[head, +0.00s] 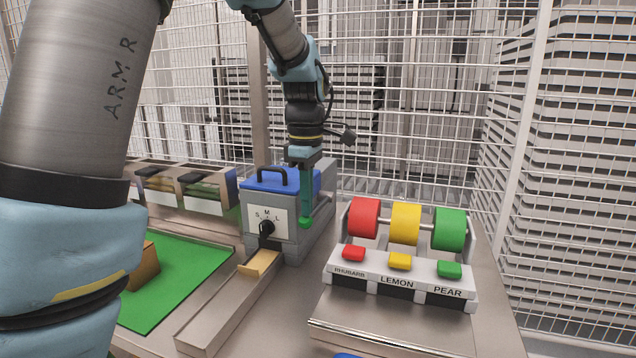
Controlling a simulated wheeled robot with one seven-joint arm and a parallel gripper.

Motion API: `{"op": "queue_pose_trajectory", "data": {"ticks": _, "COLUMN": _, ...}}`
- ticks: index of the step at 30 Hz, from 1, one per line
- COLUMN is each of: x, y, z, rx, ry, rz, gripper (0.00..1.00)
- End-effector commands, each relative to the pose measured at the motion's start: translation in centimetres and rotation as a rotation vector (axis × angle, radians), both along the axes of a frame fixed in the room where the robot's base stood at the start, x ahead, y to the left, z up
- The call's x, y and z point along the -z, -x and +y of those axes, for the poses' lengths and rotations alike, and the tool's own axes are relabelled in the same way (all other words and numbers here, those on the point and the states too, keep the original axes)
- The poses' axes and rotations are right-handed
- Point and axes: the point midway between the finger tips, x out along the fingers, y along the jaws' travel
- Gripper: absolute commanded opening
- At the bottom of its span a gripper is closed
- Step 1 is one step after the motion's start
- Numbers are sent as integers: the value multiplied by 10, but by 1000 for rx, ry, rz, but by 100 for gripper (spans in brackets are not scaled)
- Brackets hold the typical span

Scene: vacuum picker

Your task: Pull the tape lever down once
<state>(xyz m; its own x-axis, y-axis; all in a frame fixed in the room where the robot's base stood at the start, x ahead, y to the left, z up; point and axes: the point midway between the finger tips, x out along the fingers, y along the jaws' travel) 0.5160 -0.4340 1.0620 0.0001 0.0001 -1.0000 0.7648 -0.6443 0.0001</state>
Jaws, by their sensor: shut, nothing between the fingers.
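The tape machine (276,222) is a grey box with a blue lid and black handle, an S-M-L dial and a black knob on its front. The tape lever (306,197) is a green bar with a round green knob on the machine's right side; the knob is at its lower end. A tan strip of tape (260,263) sticks out at the machine's front above a metal chute. My gripper (303,158) is shut and empty, over the machine's right edge at the lever's upper end. Its fingertips are hard to make out, and I cannot tell whether they touch the lever.
A label stand (398,277) with red, yellow and green rolls and buttons is to the right. A metal chute (222,310) runs forward from the machine. A green mat (185,270) with a brown box (143,268) and a rack of bins (185,188) are left. Wire mesh fencing is behind.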

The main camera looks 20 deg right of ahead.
Motion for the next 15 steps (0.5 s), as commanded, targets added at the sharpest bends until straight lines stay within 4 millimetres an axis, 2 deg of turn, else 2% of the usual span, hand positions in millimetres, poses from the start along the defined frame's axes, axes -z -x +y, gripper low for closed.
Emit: {"op": "queue_pose_trajectory", "data": {"ticks": 15, "x": 33, "y": 2, "z": 2, "rx": 0, "ry": -1, "rz": 2, "gripper": 0}}
